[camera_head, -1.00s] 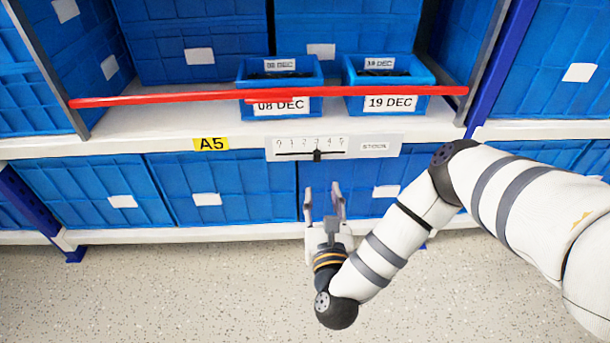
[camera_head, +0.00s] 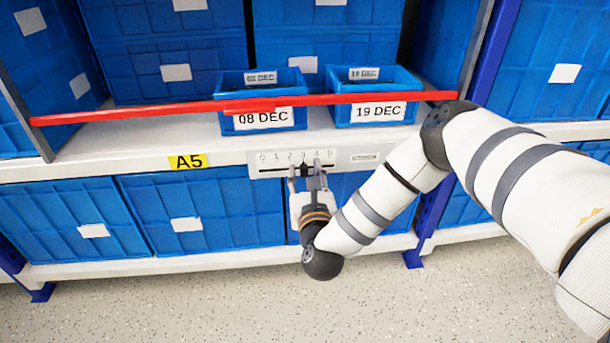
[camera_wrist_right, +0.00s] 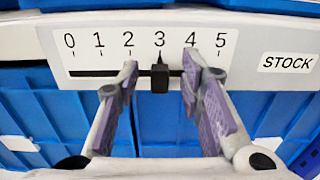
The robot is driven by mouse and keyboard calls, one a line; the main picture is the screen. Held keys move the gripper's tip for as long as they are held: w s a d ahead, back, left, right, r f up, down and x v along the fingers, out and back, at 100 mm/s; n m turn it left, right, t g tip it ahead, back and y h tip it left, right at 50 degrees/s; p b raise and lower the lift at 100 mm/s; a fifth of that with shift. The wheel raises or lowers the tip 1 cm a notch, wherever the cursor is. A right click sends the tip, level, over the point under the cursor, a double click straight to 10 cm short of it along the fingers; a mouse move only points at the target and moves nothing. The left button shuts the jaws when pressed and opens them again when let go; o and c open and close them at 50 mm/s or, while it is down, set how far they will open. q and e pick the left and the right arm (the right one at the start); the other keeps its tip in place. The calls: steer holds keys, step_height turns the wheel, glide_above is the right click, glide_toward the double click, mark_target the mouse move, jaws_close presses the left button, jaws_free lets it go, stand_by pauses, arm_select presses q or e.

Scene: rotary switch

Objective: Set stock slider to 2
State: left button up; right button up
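The stock slider is a white plate with a scale from 0 to 5 on the shelf's front edge, seen in the head view (camera_head: 268,158) and the right wrist view (camera_wrist_right: 85,58). Its black knob (camera_wrist_right: 160,78) has a pointer at 3. My right gripper (camera_head: 305,172) is just in front of the plate. In the right wrist view its fingers (camera_wrist_right: 160,75) are open, one on each side of the knob near 2 and 4, with gaps between them and the knob. My left gripper is not in view.
A red bar (camera_head: 180,108) runs across the shelf above the slider. Behind it stand blue bins labelled 08 DEC (camera_head: 232,125) and 19 DEC (camera_head: 340,110). A yellow A5 label (camera_head: 188,161) sits left of the slider. Larger blue crates (camera_head: 200,205) fill the level below.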

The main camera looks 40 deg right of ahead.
jaws_close()
steer(key=shift+a, duration=0.1)
steer(key=shift+w+a+b, duration=0.2)
steer(key=shift+w+a, duration=0.2)
steer(key=shift+a, duration=0.25)
steer(key=shift+w+a+b, duration=0.15)
steer(key=shift+w+a, duration=0.2)
steer(key=shift+a, duration=0.25)
jaws_free()
steer(key=v, duration=1.2)
steer(key=shift+d, duration=0.1)
